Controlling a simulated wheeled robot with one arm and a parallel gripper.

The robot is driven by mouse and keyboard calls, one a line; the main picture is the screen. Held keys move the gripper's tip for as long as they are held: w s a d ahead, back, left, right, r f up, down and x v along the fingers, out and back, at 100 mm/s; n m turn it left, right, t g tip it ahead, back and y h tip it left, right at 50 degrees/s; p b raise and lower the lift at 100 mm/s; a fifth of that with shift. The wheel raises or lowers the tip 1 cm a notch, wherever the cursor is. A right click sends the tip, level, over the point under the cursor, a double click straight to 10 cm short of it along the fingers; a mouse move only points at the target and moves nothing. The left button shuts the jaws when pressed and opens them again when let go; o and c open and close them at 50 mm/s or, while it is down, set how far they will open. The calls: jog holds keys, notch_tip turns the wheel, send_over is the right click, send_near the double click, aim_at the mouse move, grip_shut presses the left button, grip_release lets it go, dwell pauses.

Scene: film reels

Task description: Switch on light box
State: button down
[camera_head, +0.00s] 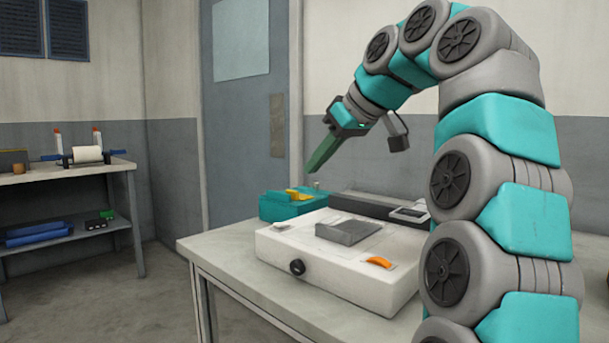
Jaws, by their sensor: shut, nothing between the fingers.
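The light box (329,287) is a low white box on the near table, with a dark knob (297,267) on its front face. An orange switch-like piece (379,262) sits on its top at the right. A grey wedge-shaped block (348,231) lies on its top. The top shows no clear glow. My gripper (312,168) is shut and empty, pointing down and left. It appears above the back of the table, apart from the light box. My arm hides the table's right part.
A teal box (285,205) with a yellow item on it stands behind the light box. A long dark object (372,206) and a small grey device (409,214) lie at the back. The table's left corner (215,248) is clear. A shelf table (65,172) stands far left.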

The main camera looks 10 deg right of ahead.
jog(key=a+f+m+h, duration=0.1)
jog(key=a+m+h, duration=0.1)
jog(key=m, duration=0.1)
jog(key=w+a+f+m+h+p, duration=0.1)
jog(key=a+f+m+h, duration=0.1)
jog(key=h, duration=0.1)
jog(key=w+a+f+m+g+h+p, duration=0.1)
jog(key=a+f+m+h, duration=0.1)
jog(key=a+m, duration=0.1)
jog(key=shift+w+m+h, duration=0.2)
jog(key=shift+m+h, duration=0.1)
jog(key=s+a+r+m+t+h+p, duration=0.1)
jog(key=s+a+r+m+h, duration=0.1)
jog(key=a+m+h, duration=0.5)
jog(key=shift+a+r+m+h, duration=0.3)
jog(key=shift+m+h, duration=0.2)
jog(key=shift+m, duration=0.5)
jog(key=shift+d, duration=0.1)
